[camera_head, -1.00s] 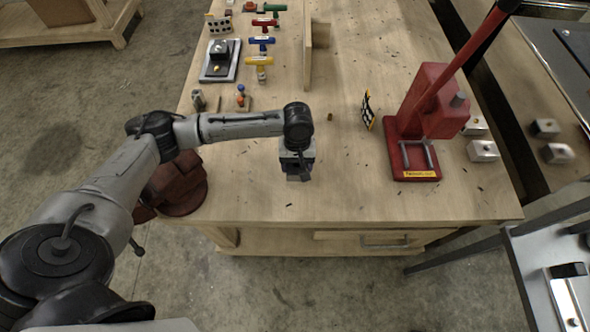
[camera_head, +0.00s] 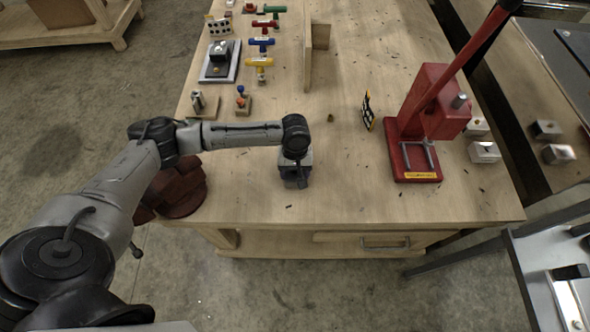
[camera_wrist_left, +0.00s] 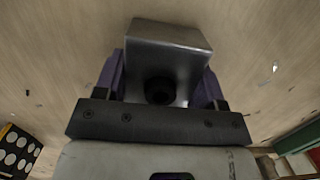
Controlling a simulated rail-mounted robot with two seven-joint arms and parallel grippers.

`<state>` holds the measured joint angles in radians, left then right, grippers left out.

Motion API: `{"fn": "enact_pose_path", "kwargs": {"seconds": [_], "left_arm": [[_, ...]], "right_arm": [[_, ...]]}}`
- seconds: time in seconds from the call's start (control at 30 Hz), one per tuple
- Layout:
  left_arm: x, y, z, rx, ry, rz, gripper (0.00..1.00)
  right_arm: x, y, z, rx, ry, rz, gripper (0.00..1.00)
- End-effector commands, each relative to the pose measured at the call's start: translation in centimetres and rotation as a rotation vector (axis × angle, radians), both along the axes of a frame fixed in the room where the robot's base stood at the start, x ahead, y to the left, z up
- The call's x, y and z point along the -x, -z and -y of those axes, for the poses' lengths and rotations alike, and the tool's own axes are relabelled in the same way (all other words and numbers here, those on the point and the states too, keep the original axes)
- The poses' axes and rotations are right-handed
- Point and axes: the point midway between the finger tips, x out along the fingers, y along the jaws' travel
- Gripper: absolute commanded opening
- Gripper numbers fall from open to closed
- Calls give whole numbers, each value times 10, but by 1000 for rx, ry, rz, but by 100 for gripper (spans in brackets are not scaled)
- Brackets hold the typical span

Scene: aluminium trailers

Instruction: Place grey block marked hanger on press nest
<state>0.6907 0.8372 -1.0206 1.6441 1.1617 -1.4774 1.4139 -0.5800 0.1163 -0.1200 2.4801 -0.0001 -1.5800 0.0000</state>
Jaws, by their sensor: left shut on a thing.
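My left gripper (camera_head: 295,179) is above the front middle of the wooden bench, pointing down. In the left wrist view, its purple fingers (camera_wrist_left: 160,88) are shut on a plain grey metal block (camera_wrist_left: 168,42) with a dark round hole. No marking can be read on the block's visible faces. The red press (camera_head: 432,104) stands to the right of the gripper, apart from it. Its base (camera_head: 417,176) carries two upright grey rods and a yellow label at the front. The nest itself is hard to make out. My right gripper is not in view.
A black-and-white dotted card (camera_head: 367,110) stands left of the press. A dark red round object (camera_head: 182,190) is near the front left corner. Coloured T-handles (camera_head: 260,63) and a wooden divider (camera_head: 308,55) are farther back. Bench between gripper and press is clear.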

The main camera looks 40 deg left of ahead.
Motion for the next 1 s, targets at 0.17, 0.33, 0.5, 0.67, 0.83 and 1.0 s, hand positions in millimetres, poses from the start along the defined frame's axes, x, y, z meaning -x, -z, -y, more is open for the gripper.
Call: {"fn": "enact_pose_path", "kwargs": {"seconds": [0.17, 0.33, 0.5, 0.67, 0.83, 1.0], "left_arm": [[0, 0, 0, 0, 0, 0, 78], [0, 0, 0, 0, 0, 0, 89], [0, 0, 0, 0, 0, 0, 89], [-1, -11, -1, 1, 0, 3, 89], [-5, -40, -4, 1, 0, 3, 89], [-8, -72, -7, 2, 1, 3, 89]], "right_arm": [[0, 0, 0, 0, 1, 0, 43], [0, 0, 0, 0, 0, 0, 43], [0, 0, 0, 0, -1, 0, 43], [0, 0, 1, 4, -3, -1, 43], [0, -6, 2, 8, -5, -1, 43], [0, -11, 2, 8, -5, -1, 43]]}}
